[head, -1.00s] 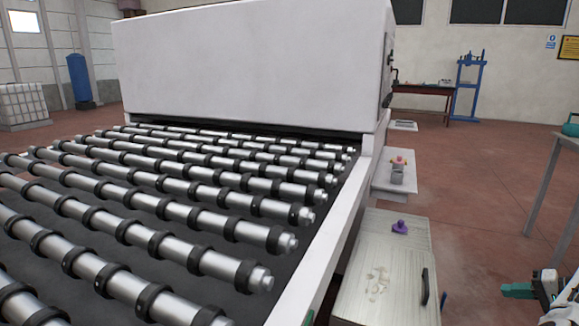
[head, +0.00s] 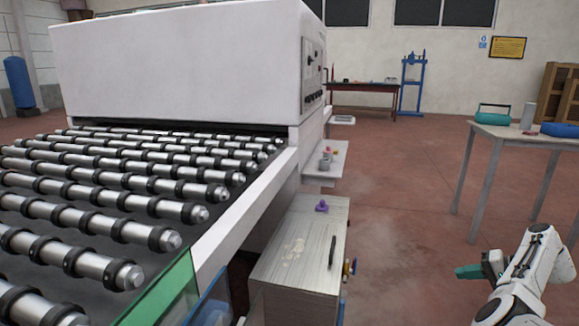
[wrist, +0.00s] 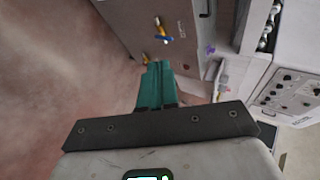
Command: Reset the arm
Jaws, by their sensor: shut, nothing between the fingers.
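My arm (head: 535,270) reaches in from the bottom right of the head view.
The roller conveyor (head: 110,180) and white machine (head: 190,60) fill the left. The cabinet (head: 300,245) bears a purple knob-like thing (head: 321,206). A table (head: 505,130) at right holds a green case (head: 493,114), a grey cylinder (head: 528,116) and a blue thing (head: 562,130). Floor between is clear.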

